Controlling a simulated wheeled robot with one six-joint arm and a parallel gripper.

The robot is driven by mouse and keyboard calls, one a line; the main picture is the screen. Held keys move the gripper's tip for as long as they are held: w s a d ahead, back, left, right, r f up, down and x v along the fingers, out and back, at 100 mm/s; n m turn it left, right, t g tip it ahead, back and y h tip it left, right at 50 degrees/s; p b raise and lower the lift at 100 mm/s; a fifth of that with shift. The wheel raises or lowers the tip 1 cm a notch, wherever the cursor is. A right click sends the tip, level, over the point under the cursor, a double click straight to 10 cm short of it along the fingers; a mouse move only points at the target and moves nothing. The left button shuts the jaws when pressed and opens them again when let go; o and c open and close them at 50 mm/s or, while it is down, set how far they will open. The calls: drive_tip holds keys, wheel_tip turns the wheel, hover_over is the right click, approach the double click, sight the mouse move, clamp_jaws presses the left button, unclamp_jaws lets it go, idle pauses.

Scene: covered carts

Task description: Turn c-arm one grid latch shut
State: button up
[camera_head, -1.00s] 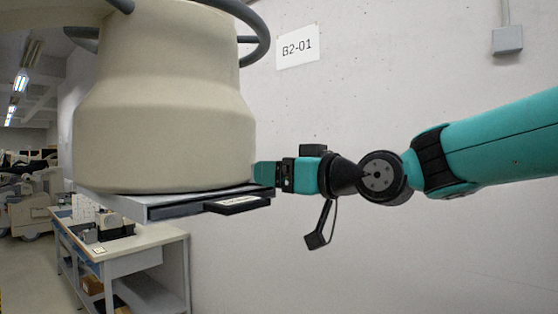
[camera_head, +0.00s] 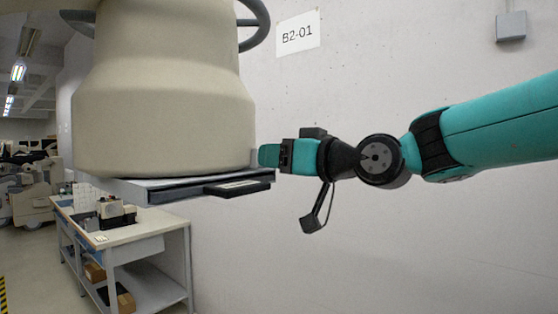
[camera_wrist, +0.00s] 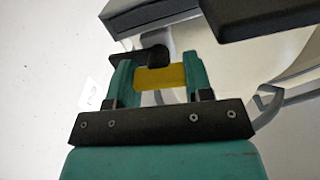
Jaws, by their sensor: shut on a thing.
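C-arm one's large beige housing (camera_head: 165,105) fills the left of the head view. Under it sits a flat grey grid tray (camera_head: 140,187) with a dark handle (camera_head: 238,188) on its front. My gripper (camera_head: 268,155) is at the tray's right end, by the housing's lower edge. In the wrist view my gripper (camera_wrist: 155,80) has its teal fingers shut on a yellow piece, which looks like the latch grip (camera_wrist: 160,77). A black arm (camera_wrist: 140,57) runs beside it toward the tray. The latch is hidden in the head view, so its angle to the tray is hard to tell.
A workbench (camera_head: 150,240) with equipment on top and boxes on its lower shelf stands below left. A plain wall with a B2-01 sign (camera_head: 298,33) is behind my arm. Below my arm the space is clear. Other carts (camera_head: 30,190) stand far left.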

drive_tip(key=m+b, duration=0.1)
drive_tip(key=m, duration=0.3)
drive_tip(key=shift+f+b, duration=0.15)
drive_tip(key=shift+b, duration=0.25)
drive_tip(key=m, duration=0.4)
drive_tip(key=shift+w+d+b, duration=0.1)
drive_tip(key=shift+b, duration=0.3)
drive_tip(key=m, duration=0.4)
drive_tip(key=shift+m, duration=2.2)
drive_tip(key=shift+f, duration=0.1)
drive_tip(key=o, duration=0.9)
